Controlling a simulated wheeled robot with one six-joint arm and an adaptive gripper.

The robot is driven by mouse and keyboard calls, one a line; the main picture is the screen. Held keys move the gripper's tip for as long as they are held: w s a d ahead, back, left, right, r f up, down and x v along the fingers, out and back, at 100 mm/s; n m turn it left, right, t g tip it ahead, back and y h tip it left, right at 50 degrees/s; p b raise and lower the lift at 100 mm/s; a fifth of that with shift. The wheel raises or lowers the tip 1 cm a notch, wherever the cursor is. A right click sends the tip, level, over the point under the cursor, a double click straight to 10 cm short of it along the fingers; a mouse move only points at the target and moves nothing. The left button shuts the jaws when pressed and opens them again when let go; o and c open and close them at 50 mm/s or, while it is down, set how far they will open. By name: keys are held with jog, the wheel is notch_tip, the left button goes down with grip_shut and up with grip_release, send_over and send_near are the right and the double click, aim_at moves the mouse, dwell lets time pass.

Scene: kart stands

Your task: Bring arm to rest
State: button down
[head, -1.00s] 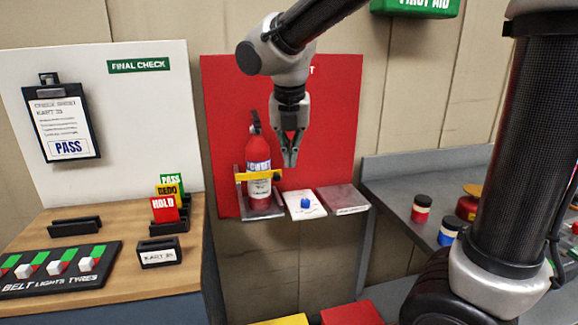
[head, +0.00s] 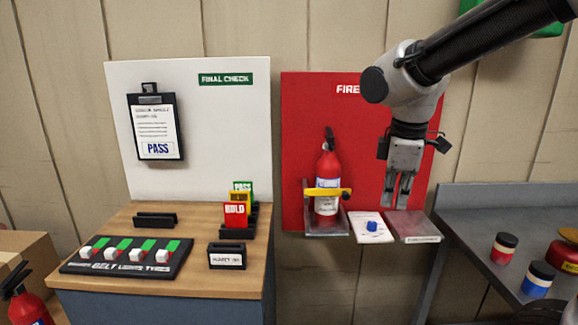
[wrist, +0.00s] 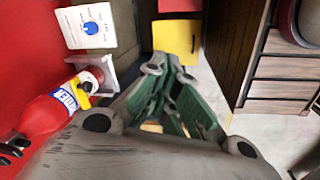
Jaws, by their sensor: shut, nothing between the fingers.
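My gripper (head: 397,192) hangs from my arm in front of the right side of the red fire board (head: 300,120) in the head view.
A white card with a blue knob (head: 371,227) lies beside the extinguisher. The wooden check table (head: 130,290) stands left, with cards and a switch panel. A grey bench (head: 500,200) with paint-like tins stands right. A second extinguisher (head: 28,305) is at lower left.

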jog(key=s+d+r+m+t, duration=0.1)
jog(key=s+d+m+t, duration=0.1)
jog(key=s+d+m, duration=1)
jog(key=shift+s+d+r+m+t, duration=0.3)
jog(key=shift+s+d+m, duration=0.05)
jog(key=shift+d+m, duration=0.7)
